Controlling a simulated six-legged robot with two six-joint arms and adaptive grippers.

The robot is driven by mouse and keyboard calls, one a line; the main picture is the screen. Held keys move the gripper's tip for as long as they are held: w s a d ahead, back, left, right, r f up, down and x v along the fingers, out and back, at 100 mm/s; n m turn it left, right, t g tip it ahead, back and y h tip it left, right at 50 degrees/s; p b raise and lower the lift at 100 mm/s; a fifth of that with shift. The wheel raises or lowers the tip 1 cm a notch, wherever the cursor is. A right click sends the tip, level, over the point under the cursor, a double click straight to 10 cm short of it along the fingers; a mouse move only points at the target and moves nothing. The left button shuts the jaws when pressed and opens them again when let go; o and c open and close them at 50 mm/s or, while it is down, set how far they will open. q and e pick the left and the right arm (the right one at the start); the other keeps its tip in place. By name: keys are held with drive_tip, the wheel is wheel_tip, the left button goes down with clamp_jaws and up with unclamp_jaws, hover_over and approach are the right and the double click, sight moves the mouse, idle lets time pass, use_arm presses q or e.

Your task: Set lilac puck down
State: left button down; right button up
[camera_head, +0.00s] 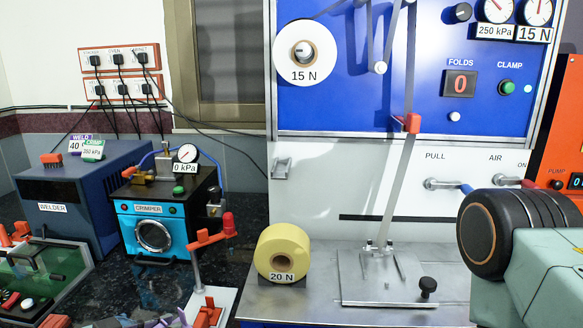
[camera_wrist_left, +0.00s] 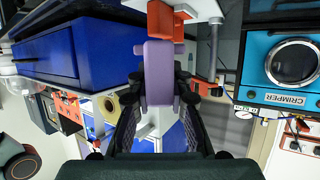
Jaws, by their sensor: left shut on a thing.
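The lilac puck (camera_wrist_left: 159,70) shows in the left wrist view as a long lilac block with a wider crosspiece near its top. My left gripper (camera_wrist_left: 160,93) is shut on it, with a dark fingertip on each side. An orange-red block (camera_wrist_left: 160,20) appears just beyond the puck's far end; I cannot tell whether they touch. In the head view, small dark and lilac bits show at the bottom edge, left of centre, too cut off to read well.
A blue crimper (camera_head: 155,225) and a welder (camera_head: 80,195) stand on the dark counter. A red-handled post (camera_head: 200,265) stands near the front. A yellow 20 N roll (camera_head: 283,250) sits on the metal bench (camera_head: 310,305) before the blue folding panel (camera_head: 430,75).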

use_arm(q)
drive_tip(key=s+d+r+m+g+h+b, duration=0.1)
drive_tip(key=s+d+r+m+g+h, duration=0.2)
drive_tip(key=s+d, duration=0.3)
drive_tip(key=shift+s+d+r+m, duration=0.35)
drive_tip(key=shift+s+m, duration=0.15)
drive_tip(key=shift+s, duration=0.15)
